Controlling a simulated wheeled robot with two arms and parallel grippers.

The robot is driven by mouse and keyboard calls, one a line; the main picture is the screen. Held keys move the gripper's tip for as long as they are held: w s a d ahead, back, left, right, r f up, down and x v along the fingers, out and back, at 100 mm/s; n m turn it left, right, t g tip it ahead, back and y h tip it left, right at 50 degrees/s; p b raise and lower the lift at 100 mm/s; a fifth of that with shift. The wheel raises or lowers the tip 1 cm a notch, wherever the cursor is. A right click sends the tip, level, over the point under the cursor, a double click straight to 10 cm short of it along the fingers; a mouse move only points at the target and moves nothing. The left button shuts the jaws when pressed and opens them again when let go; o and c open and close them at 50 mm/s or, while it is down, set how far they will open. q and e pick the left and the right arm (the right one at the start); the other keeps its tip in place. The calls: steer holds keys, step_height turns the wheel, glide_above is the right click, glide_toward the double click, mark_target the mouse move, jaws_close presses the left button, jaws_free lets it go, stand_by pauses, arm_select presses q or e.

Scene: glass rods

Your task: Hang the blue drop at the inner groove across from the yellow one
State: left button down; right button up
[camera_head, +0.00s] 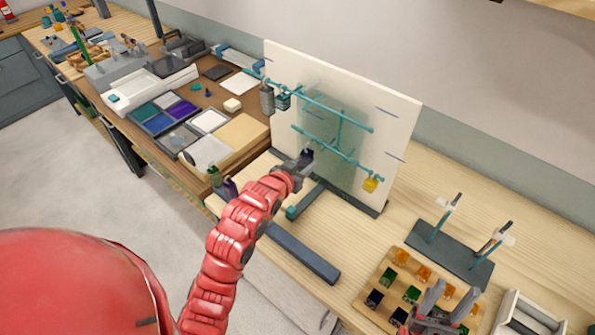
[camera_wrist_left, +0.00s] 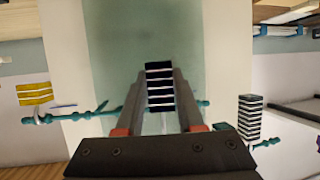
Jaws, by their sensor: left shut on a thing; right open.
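The blue drop (camera_head: 307,154), dark with pale stripes in the left wrist view (camera_wrist_left: 160,88), is between the fingers of my left gripper (camera_head: 302,161), which is shut on it. It is in front of the white board, close to the lower teal rod (camera_head: 329,147); I cannot tell whether it touches the rod. The yellow drop (camera_head: 371,185) hangs near the right end of that rod; it shows at left in the left wrist view (camera_wrist_left: 34,93). The grooves are too small to make out. My right gripper (camera_head: 434,302) is open over the wooden tray.
A grey drop (camera_head: 267,99) and a teal drop (camera_head: 284,101) hang from the upper rod's left part. A white board (camera_head: 395,110) stands behind. The wooden tray (camera_head: 376,277) holds several coloured drops. A dark stand (camera_head: 450,254) with two posts is behind it.

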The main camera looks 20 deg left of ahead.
arm_select(q)
steer(key=shift+w+d+f+b, duration=0.15)
steer(key=shift+w+d+b, duration=0.15)
steer(key=shift+w, duration=0.45)
steer(key=shift+w+d+b, duration=0.25)
steer(key=shift+w+b, duration=0.1)
steer(key=shift+w, duration=0.25)
steer(key=shift+w+d+b, duration=0.2)
steer(key=shift+w+b, duration=0.15)
steer(key=shift+w, duration=0.25)
steer(key=shift+f+b, duration=0.4)
steer(key=shift+b, duration=0.1)
